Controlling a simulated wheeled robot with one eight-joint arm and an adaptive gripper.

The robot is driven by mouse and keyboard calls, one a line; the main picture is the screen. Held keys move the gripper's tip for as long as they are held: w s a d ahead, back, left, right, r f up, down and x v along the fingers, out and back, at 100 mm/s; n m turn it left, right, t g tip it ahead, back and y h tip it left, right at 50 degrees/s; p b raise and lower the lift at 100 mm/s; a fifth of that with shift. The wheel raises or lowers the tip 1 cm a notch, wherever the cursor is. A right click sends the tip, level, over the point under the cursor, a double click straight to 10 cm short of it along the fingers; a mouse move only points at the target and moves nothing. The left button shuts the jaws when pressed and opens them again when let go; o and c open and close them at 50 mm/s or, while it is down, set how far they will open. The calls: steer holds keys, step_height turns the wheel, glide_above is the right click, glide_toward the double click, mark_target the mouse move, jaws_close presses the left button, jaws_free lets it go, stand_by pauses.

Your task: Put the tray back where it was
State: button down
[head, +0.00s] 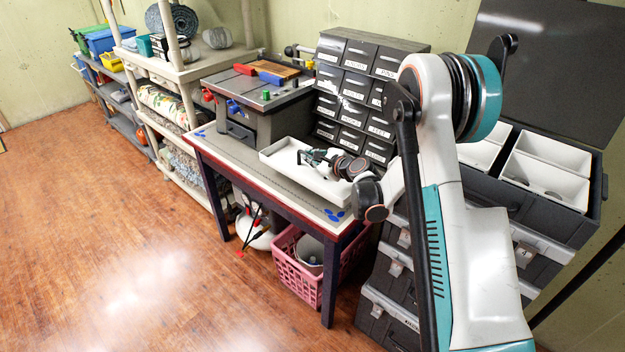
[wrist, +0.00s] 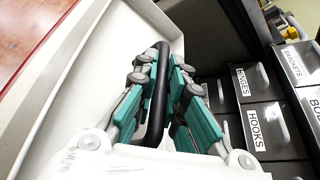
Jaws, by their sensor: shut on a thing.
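The tray (head: 285,172) is white, shallow and rectangular. It is over the narrow workbench, in front of a dark drawer cabinet; I cannot tell whether it rests on the top or hangs just above it. My gripper (head: 308,157) reaches down into it. In the wrist view my gripper (wrist: 160,88) has its teal fingers on both sides of a black bar (wrist: 157,105), which looks like the tray's handle. The tray's pale inside and rim (wrist: 72,85) show behind and to the left. My wrist hides the tray's right part in the head view.
The workbench (head: 238,150) has bare top left of the tray. The drawer cabinet (head: 358,85) stands close behind. At right is an open dark toolbox (head: 545,215) with white bins (head: 548,165) and a raised lid (head: 560,60). A pink basket (head: 297,275) is under the bench. Floor at left is clear.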

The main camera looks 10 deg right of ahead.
mark_target(317, 175)
step_height(317, 175, down, 7)
steer(key=shift+r+b, duration=0.15)
steer(key=shift+b, duration=0.95)
steer(key=shift+r, duration=0.1)
steer(key=c, duration=1.7)
jaws_free()
steer(key=shift+o, duration=0.2)
